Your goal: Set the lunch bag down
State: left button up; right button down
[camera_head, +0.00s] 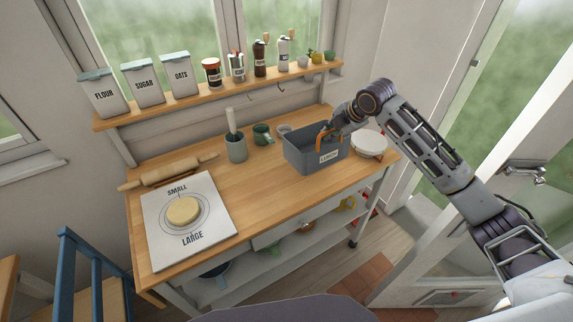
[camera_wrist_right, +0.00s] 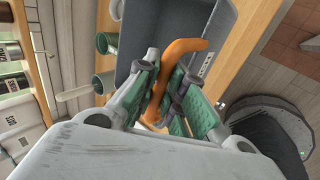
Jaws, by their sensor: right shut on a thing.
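The lunch bag (camera_head: 301,160) is a grey open-topped box with an orange handle and a white "LUNCH" label. It is at the right part of the wooden worktop in the head view, and I cannot tell whether its base touches the wood. My right gripper (camera_head: 327,132) is at its handle. In the right wrist view the green-padded fingers of the right gripper (camera_wrist_right: 171,99) are shut on the orange handle (camera_wrist_right: 181,50), with the grey bag (camera_wrist_right: 215,45) beyond. My left gripper is not in view.
A round white lidded container (camera_head: 369,144) stands right of the bag. Left of it are a green mug (camera_head: 262,134) and a utensil crock (camera_head: 236,148). A rolling pin (camera_head: 168,171) and a white mat (camera_head: 160,231) with dough lie farther left. Wood in front of the bag is clear.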

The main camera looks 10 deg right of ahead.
aim_at(332, 144)
jog(key=shift+r, duration=0.15)
jog(key=shift+t, duration=0.3)
dwell(0.3)
jog(key=shift+w+t+y, duration=0.1)
jog(key=shift+t+y, duration=0.2)
jog(key=shift+t, duration=0.1)
jog(key=shift+f+p, duration=0.6)
jog(key=shift+f, duration=2.5)
